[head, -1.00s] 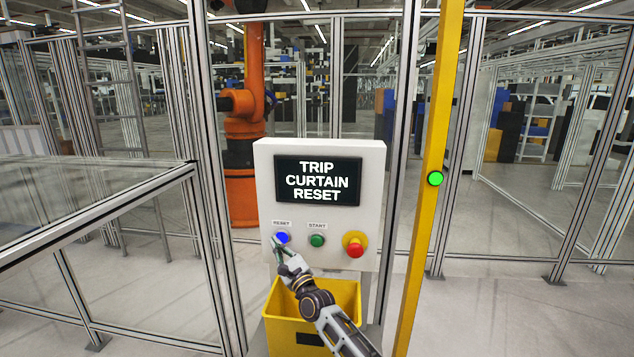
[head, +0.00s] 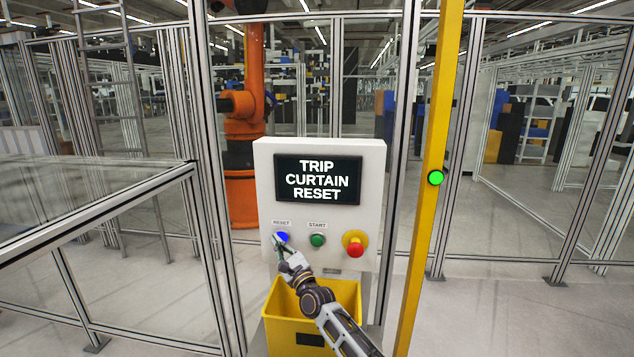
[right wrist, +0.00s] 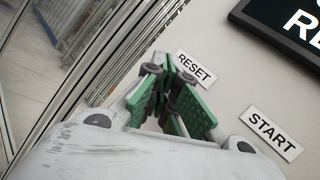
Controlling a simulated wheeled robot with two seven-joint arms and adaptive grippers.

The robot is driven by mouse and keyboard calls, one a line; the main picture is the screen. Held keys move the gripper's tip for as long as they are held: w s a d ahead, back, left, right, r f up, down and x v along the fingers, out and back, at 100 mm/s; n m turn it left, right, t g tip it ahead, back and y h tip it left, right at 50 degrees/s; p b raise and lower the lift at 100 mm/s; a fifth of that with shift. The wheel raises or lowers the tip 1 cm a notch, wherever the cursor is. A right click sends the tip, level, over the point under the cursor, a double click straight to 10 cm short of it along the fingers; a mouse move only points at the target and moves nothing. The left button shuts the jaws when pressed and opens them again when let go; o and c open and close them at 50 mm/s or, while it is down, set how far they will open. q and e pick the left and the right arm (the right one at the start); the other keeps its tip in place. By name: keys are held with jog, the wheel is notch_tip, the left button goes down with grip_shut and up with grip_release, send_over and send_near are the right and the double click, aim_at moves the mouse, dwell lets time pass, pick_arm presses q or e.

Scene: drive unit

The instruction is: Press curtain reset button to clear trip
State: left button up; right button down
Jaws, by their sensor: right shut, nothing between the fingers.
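The blue reset button (head: 282,237) is on the white control panel (head: 264,190), under the RESET label, which also shows in the right wrist view (right wrist: 196,67). The panel's screen (head: 318,180) reads TRIP CURTAIN RESET. My right gripper (head: 279,243) is shut and empty, its tips at the lower edge of the blue button. In the right wrist view its green-padded fingers (right wrist: 172,95) hide the button, so I cannot tell whether they touch it. My left gripper is not in view.
A green start button (head: 317,240) and a red emergency stop (head: 355,247) sit to the right on the panel. A yellow bin (head: 292,330) stands below. A yellow post (head: 425,200) with a green light (head: 435,178) is at right; a framed fence (head: 125,205) is at left.

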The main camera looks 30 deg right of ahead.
jog(key=shift+w+d+b, duration=0.3)
jog(key=shift+w+b, duration=0.1)
jog(key=shift+b, duration=0.05)
dwell(1.1)
jog(key=shift+s+a, duration=0.15)
jog(key=shift+s, duration=0.1)
jog(key=shift+s+a+p, duration=0.4)
jog(key=shift+s+p, duration=0.15)
dwell(0.4)
jog(key=s+a+p, duration=0.3)
jog(key=s, duration=0.2)
jog(key=shift+a, duration=0.2)
dwell(0.5)
dwell(1.2)
